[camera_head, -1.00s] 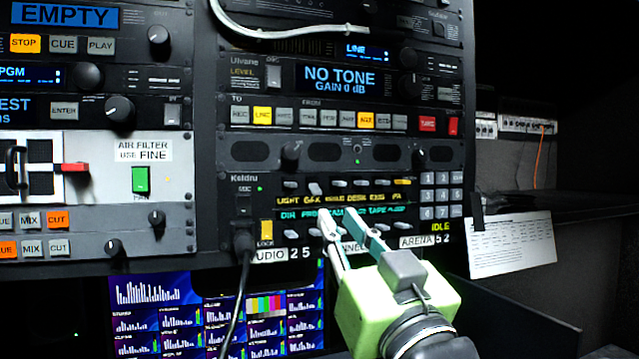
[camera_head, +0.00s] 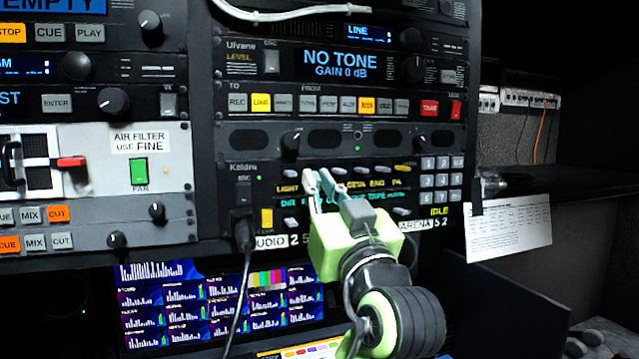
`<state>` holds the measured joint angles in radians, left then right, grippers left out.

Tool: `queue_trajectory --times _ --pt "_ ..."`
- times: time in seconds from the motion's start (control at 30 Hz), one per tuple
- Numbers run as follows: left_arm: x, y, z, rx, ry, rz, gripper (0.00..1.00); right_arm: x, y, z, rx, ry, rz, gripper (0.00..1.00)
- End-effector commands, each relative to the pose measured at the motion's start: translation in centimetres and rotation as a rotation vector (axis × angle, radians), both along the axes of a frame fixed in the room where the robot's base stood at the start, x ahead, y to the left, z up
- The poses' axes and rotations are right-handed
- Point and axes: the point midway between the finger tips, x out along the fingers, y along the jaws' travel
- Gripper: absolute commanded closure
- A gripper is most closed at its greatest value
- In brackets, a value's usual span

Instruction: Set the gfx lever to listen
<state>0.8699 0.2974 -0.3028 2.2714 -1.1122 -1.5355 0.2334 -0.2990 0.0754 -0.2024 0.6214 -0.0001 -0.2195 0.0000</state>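The Keldru intercom panel (camera_head: 246,196) sits low in the right rack, with a row of small pale levers above yellow labels. The lever above LIGHT (camera_head: 290,173) shows left of the fingers.
A keypad (camera_head: 441,180) is right of the levers. A black cable (camera_head: 243,262) hangs from a plug at the panel's left. A monitor (camera_head: 190,310) is below. A paper sheet (camera_head: 508,236) hangs at the right. The Ulvane unit (camera_head: 340,64) is above.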

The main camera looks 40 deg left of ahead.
Motion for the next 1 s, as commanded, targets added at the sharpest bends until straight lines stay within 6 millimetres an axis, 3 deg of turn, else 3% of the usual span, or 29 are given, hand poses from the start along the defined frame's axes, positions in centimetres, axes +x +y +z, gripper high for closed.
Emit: queue_trajectory --times 0.47,1.0 --pt "-0.1 -0.2 0.7 -0.067 0.029 -0.004 1.0 -0.1 -0.7 1.3 -0.009 0.002 -0.002 1.0" --pt "0.0 -0.5 2.9 -0.448 0.229 -0.009 1.0 -0.2 -0.6 7.7 -0.008 0.003 -0.002 1.0"
